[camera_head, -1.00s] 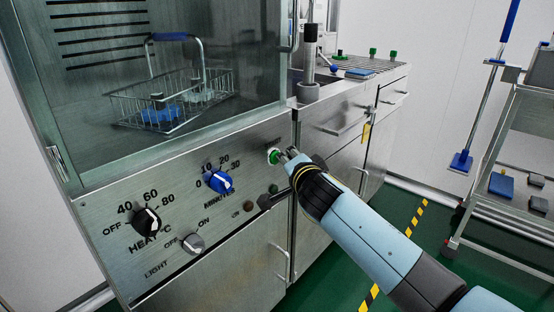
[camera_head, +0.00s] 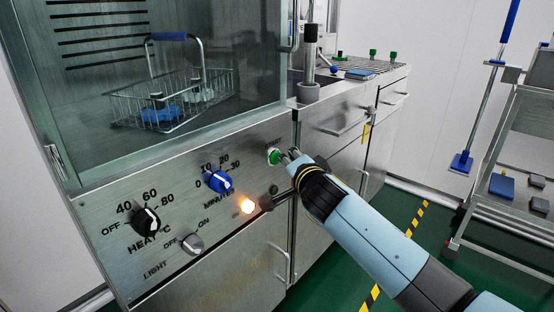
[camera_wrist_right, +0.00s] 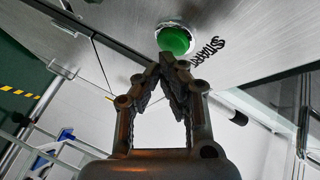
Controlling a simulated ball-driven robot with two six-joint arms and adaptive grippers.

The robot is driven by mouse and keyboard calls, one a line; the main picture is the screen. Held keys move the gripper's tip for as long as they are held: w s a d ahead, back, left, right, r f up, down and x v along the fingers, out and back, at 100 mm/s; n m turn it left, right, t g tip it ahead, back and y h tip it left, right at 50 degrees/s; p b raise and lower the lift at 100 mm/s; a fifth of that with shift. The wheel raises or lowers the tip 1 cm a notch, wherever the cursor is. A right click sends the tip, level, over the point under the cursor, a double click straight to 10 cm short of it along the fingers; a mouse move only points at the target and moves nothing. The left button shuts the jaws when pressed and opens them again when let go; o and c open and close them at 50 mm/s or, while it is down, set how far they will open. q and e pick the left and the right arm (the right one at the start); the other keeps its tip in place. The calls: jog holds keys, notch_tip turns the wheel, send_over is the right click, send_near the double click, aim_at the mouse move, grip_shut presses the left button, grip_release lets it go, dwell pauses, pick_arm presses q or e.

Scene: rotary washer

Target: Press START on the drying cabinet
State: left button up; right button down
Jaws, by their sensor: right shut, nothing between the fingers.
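The drying cabinet (camera_head: 150,250) stands at the left with a metal control panel. Its green START button (camera_head: 274,157) is at the panel's upper right, and it also shows in the right wrist view (camera_wrist_right: 175,40) beside the START lettering. My right gripper (camera_head: 287,156) is shut and empty, its fingertips right at the button; in the right wrist view the closed tips (camera_wrist_right: 168,60) lie just below the button. I cannot tell whether they touch it. My left gripper is not in view.
The panel also has a black heat knob (camera_head: 145,221), a blue minutes knob (camera_head: 219,182) and a grey light knob (camera_head: 193,244). A wire basket (camera_head: 175,100) is behind the cabinet's glass. A steel counter (camera_head: 345,95) stands to the right, with a shelf cart (camera_head: 510,170) further right.

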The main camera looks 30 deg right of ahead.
jog(key=shift+s+d, duration=0.1)
jog(key=shift+s, duration=0.2)
jog(key=shift+s+d, duration=0.3)
jog(key=shift+s, duration=0.5)
jog(key=shift+s+d, duration=0.25)
jog(key=shift+s, duration=0.5)
jog(key=shift+s+d, duration=0.3)
jog(key=shift+s, duration=0.5)
